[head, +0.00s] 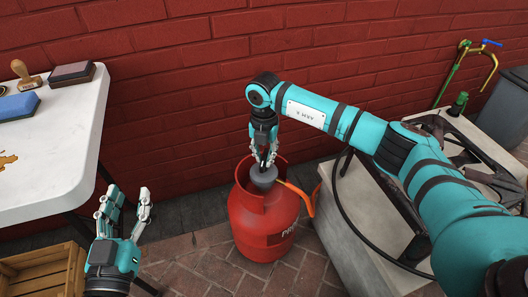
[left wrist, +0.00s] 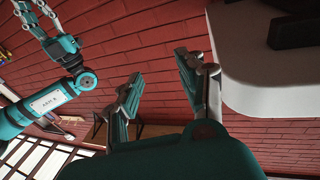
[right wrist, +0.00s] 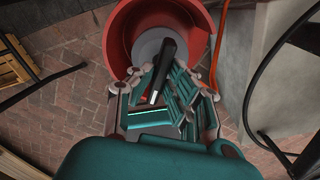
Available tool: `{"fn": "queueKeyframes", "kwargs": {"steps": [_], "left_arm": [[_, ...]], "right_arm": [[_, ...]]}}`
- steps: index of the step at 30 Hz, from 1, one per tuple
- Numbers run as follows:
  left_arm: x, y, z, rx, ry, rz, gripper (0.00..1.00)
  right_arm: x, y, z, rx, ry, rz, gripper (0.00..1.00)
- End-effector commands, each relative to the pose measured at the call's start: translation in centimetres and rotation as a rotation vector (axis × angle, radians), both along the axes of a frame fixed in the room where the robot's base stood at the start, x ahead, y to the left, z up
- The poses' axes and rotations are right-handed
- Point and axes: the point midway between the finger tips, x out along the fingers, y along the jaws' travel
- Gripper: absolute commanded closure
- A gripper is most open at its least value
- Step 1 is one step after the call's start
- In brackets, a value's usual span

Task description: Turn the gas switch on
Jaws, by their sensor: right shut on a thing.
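The red gas bottle (head: 258,222) stands upright on the brick paving. A grey regulator (head: 264,180) sits on its top inside the red collar, with an orange hose on its right. My right gripper (head: 263,158) comes down from above onto the regulator. In the right wrist view, the black gas switch (right wrist: 167,56) lies between its fingers, which are shut on it; the fingers hide part of it. My left gripper (head: 126,208) is open and empty, pointing up beside the white table, well left of the bottle.
A white table (head: 50,150) with a stamp (head: 24,74) and a blue sponge (head: 18,106) is at left, above a wooden crate (head: 45,272). A concrete block (head: 368,215) with a burner frame (head: 470,150) stands right of the bottle. A black hose loops between. The brick wall is behind.

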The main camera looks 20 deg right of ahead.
Motion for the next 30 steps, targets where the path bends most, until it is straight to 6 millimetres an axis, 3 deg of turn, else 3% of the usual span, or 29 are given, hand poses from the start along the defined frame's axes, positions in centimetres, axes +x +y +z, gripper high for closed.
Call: {"fn": "queueKeyframes", "kwargs": {"steps": [15,30], "left_arm": [[-1.0,1.1,-5.7,0.083,0.323,0.020,0.60],[-1.8,1.6,-7.6,0.108,0.429,0.027,0.60]], "right_arm": [[0.1,0.0,0.2,0.000,-0.001,0.490,1.00],[0.1,0.0,0.1,0.000,-0.002,0.940,1.00]]}}
